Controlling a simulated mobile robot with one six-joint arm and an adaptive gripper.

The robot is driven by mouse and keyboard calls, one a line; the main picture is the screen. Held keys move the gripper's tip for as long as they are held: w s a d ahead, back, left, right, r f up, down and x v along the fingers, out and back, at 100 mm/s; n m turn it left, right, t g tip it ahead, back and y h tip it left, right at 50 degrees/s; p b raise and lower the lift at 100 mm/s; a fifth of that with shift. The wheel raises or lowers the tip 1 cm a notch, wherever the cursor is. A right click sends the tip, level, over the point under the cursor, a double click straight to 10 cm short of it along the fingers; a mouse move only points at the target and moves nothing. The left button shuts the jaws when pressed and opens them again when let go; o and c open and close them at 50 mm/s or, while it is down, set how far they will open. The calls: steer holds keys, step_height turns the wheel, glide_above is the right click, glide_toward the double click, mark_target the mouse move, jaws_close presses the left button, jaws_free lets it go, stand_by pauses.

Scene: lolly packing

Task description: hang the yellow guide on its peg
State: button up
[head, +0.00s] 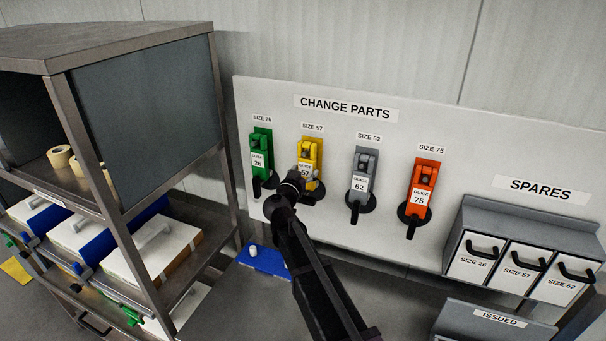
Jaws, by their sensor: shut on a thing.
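The yellow guide (312,154), labelled GUIDE 57, is upright against the white CHANGE PARTS board (400,120), under the SIZE 57 label (312,127). My gripper (300,182) is at the lower part of the yellow guide and shut on it. My dark arm comes up from the bottom of the picture and covers part of the guide's lower end. The peg itself is hidden behind the guide, so I cannot tell whether the guide rests on it.
A green guide (260,150) hangs close on the left. A grey guide (363,172) and an orange guide (424,180) hang to the right. A metal shelf (150,110) stands at left. SPARES drawers (525,262) are at right. A blue tray (263,262) lies below.

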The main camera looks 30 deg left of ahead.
steer(key=shift+w+f, duration=0.25)
steer(key=shift+w, duration=0.05)
stand_by(0.6)
steer(key=o, duration=1.1)
steer(key=shift+s, duration=0.1)
steer(key=s+d, duration=0.1)
steer(key=s, duration=1)
steer(key=shift+s+d, duration=0.15)
steer(key=shift+s, duration=0.25)
steer(key=shift+s, duration=0.1)
